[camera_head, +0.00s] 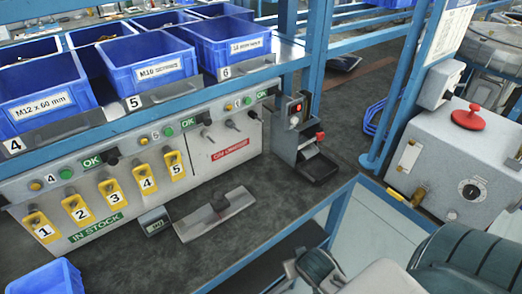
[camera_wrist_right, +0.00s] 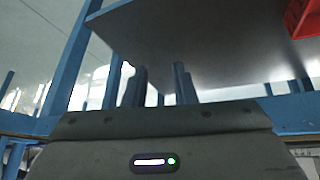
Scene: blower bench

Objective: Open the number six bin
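The number six bin (camera_head: 232,50) is a blue open-topped bin in the front shelf row, at the right end, above a white 6 plate (camera_head: 226,72). Its front label is too small to read surely. My left gripper is not in view.
Bins 5 (camera_head: 145,62) and 4 (camera_head: 45,92) stand left of it. Several numbered yellow tags (camera_head: 110,192) hang along the panel. A black and grey device with a red light (camera_head: 296,120) stands right of the panel. A blue post (camera_head: 315,50) rises beside the shelf's right end.

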